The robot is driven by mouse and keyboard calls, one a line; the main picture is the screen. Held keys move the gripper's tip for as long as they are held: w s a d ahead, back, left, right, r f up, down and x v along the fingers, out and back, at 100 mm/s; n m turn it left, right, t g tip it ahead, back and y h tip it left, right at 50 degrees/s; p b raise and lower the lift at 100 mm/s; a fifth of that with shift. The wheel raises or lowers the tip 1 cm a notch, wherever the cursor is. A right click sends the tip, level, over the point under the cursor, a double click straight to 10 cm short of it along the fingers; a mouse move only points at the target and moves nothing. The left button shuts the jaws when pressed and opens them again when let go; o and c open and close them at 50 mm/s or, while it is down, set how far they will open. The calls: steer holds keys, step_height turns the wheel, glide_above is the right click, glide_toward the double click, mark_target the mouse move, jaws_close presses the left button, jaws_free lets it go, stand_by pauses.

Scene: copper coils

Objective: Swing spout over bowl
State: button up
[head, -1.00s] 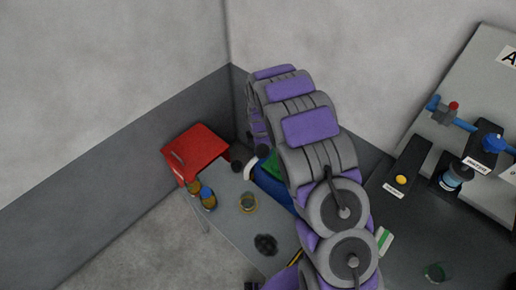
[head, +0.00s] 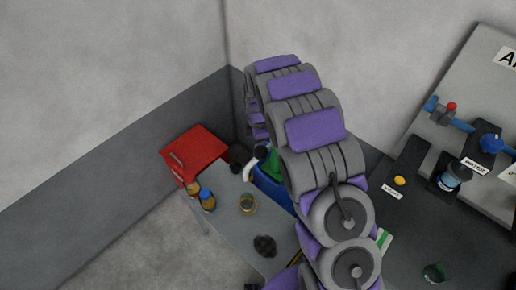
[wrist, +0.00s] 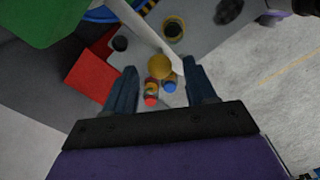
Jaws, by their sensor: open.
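The white spout (wrist: 150,32) runs from the upper left of the wrist view, and its lower end lies between my finger tips in the picture. A yellow ball-like piece (wrist: 160,66) shows beside that end; I cannot tell whether it is attached. In the head view the spout (head: 250,171) shows beside my arm, above a blue container (head: 270,189). A small yellow-rimmed vessel, probably the bowl (head: 248,204), stands on the grey table; it also shows in the wrist view (wrist: 173,28). My gripper (wrist: 162,72) is open, with no clear contact. My arm hides it in the head view.
A red box (head: 195,152) stands at the table's far left. Two small bottles (head: 207,201) stand near it. A dark round patch (head: 265,246) lies on the grey table (head: 228,220). A dark bench with a labelled panel (head: 490,75) is at right.

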step_height(320, 180, up, 12)
steer(key=shift+r, duration=0.2)
steer(key=shift+d, duration=0.1)
stand_by(0.4)
steer(key=s+d+r+m, duration=0.1)
steer(key=s, duration=0.2)
steer(key=s+d+r+m+b, duration=0.1)
steer(key=s+d+m, duration=0.1)
steer(key=s, duration=0.1)
steer(key=s+d+r+m, duration=0.1)
steer(key=s+r+m, duration=0.1)
steer(key=s, duration=0.1)
steer(key=shift+s+d+r+b, duration=0.1)
steer(key=shift+s+d+b, duration=0.05)
steer(key=shift+d+b, duration=0.25)
steer(key=s+d+f+m+g+b, duration=0.1)
steer(key=s+m, duration=0.6)
steer(key=s, duration=0.9)
steer(key=s+d+f+m+b, duration=0.1)
steer(key=s+d+m+b, duration=0.3)
steer(key=s, duration=1.2)
steer(key=d+m, duration=0.1)
steer(key=m, duration=0.3)
steer(key=shift+s+f+g, duration=0.15)
steer(key=shift+s+g, duration=0.25)
